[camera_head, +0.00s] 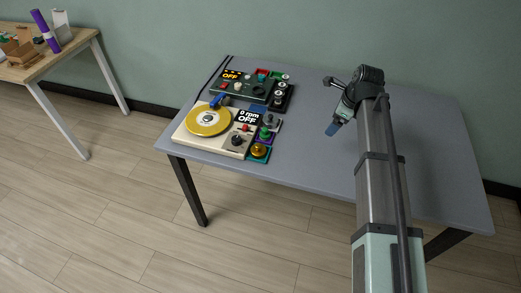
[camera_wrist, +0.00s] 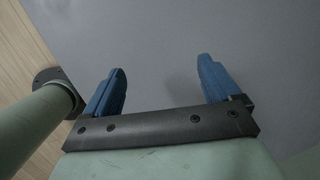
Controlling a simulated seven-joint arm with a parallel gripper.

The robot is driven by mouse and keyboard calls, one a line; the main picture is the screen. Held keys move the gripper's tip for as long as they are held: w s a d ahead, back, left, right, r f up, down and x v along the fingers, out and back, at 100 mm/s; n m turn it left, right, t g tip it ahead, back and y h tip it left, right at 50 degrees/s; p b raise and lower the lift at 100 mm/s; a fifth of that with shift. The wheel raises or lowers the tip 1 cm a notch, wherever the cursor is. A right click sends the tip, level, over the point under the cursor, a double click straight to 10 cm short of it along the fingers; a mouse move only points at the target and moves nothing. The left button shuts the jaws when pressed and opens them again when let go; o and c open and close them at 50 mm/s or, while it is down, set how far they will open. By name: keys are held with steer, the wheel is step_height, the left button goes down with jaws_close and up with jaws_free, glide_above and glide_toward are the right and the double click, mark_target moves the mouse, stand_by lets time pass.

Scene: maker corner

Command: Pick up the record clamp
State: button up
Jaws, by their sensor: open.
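A cream turntable (camera_head: 186,139) stands on the left part of the grey table, with a yellow record (camera_head: 195,125) on its platter. The record's pale centre carries a small dark mark; it is too small to tell whether this is the record clamp. I cannot pick the clamp out for certain. My gripper (camera_head: 332,129) hangs over the table, well to the right of the turntable. In the wrist view, my gripper (camera_wrist: 162,72) shows two blue fingers wide apart, with only bare grey tabletop beyond them.
A dark control box (camera_head: 238,87) sits behind the turntable, its display reading OFF. A wooden table (camera_head: 62,62) stands far left.

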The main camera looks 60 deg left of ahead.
mark_target(258, 145)
steer(key=s+a+r+h, duration=0.15)
steer(key=s+a, duration=0.25)
steer(key=s, duration=0.7)
steer(key=s+a+r+h, duration=0.15)
steer(key=s+a, duration=0.25)
steer(key=s, duration=0.7)
steer(key=shift+y, duration=0.3)
steer(key=f, duration=0.4)
steer(key=s+a+f, duration=0.1)
steer(key=f, duration=0.8)
steer(key=shift+s+a+f, duration=0.2)
steer(key=shift+s+a, duration=0.05)
steer(key=shift+a, duration=0.1)
steer(key=shift+c, duration=0.2)
steer(key=c, duration=1.3)
steer(key=shift+o, duration=0.2)
